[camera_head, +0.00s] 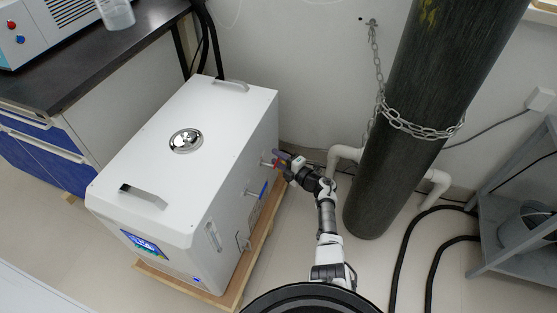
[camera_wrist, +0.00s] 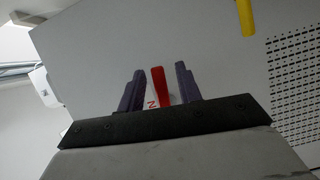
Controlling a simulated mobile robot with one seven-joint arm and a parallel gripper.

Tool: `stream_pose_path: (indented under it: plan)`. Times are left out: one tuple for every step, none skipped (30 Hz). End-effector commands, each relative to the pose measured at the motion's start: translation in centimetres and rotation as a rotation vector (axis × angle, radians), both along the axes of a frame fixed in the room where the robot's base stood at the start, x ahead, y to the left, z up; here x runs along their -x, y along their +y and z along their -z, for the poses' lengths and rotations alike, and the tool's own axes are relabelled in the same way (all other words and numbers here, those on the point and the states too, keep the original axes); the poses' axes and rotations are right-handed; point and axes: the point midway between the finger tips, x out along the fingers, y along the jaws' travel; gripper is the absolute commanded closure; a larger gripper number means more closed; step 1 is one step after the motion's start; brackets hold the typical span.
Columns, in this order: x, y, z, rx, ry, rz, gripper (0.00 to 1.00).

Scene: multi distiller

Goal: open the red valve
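The red valve (camera_head: 276,164) is on the right side of the white machine (camera_head: 205,150). In the wrist view the red valve handle (camera_wrist: 158,85) stands between my two dark fingers, with a gap on each side. A small white label with a letter shows beside its base. My gripper (camera_head: 283,158) is open and reaches the machine's side from the right in the head view. In the wrist view my gripper (camera_wrist: 160,85) has its fingers apart around the handle, and I see no contact. The handle's lower part is hidden by my gripper's body.
A blue handle (camera_head: 263,190) sits nearer the front on the same side. A yellow handle (camera_wrist: 246,17) and a vent grid (camera_wrist: 298,80) show in the wrist view. A chained dark gas cylinder (camera_head: 410,120) stands right of my arm. Black hoses (camera_head: 402,250) lie farther right.

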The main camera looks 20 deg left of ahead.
Motion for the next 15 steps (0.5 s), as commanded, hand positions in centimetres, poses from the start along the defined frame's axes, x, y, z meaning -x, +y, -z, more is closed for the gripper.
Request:
stream_pose_path:
  plan:
    - [0.00,-0.01,0.00,0.000,0.000,0.000,0.67]
    - [0.01,-0.02,0.00,0.000,0.000,0.000,0.71]
    - [0.01,-0.02,0.00,0.000,0.000,0.000,0.76]
    - [0.01,-0.02,0.01,0.000,0.000,0.000,0.80]
    - [0.02,-0.01,0.01,0.000,0.000,0.000,0.84]
    - [0.02,-0.01,0.02,0.000,0.000,0.000,0.89]
    - [0.02,-0.01,0.02,0.000,0.000,0.000,0.93]
    - [0.02,-0.02,0.02,0.000,0.000,0.000,0.97]
    - [0.02,-0.02,0.02,0.000,0.000,0.000,1.00]
    - [0.02,-0.02,0.03,0.000,0.000,0.000,1.00]
    - [0.02,-0.02,0.03,0.000,0.000,0.000,1.00]
    - [0.03,-0.02,0.04,0.000,-0.001,-0.001,1.00]
    - [0.03,-0.02,0.09,0.000,-0.004,-0.001,1.00]
    - [0.03,-0.01,0.15,0.000,-0.013,-0.001,1.00]
    - [0.03,-0.01,0.21,0.000,-0.032,-0.001,1.00]
